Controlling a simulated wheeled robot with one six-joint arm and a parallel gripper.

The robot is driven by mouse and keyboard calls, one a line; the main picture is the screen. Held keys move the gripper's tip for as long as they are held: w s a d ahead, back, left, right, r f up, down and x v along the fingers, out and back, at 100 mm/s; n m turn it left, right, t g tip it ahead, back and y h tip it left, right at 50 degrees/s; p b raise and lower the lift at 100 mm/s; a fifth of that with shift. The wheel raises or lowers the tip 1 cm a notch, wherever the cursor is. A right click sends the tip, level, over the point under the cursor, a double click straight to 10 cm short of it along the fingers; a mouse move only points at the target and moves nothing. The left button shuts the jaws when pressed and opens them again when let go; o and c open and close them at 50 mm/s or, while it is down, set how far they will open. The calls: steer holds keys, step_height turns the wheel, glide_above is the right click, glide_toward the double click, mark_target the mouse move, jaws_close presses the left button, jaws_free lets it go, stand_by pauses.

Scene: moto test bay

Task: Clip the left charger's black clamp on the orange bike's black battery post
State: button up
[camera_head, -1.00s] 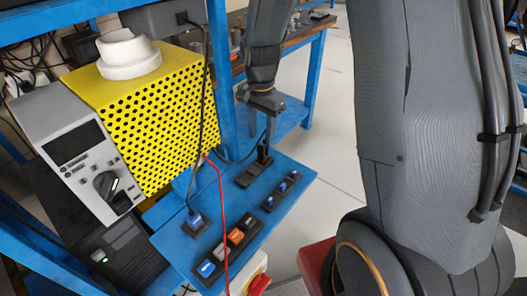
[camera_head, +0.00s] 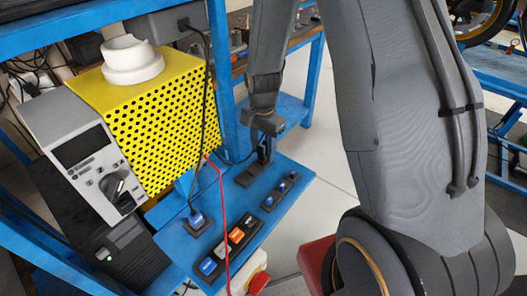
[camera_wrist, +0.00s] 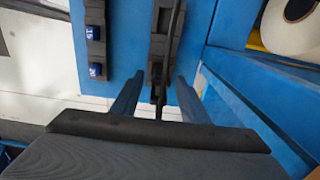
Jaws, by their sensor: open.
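The black clamp (camera_head: 264,152) stands in a dark holder (camera_head: 249,177) on the blue shelf board (camera_head: 290,205). In the wrist view the clamp (camera_wrist: 168,45) shows as a narrow dark upright piece over its holder. My gripper (camera_wrist: 158,95) is open, with one finger on each side of the clamp. In the head view my gripper (camera_head: 264,135) is right above the clamp and partly hides it. I cannot tell whether the fingers touch it. The charger (camera_head: 82,150) with a grey front panel stands at the left. The bike's battery post is not visible.
A yellow perforated box (camera_head: 165,120) stands left of the clamp. A wheel with an orange rim (camera_head: 490,22) shows at the upper right.

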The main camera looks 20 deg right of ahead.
stand_by(0.3)
jaws_close()
steer(key=shift+r, duration=0.1)
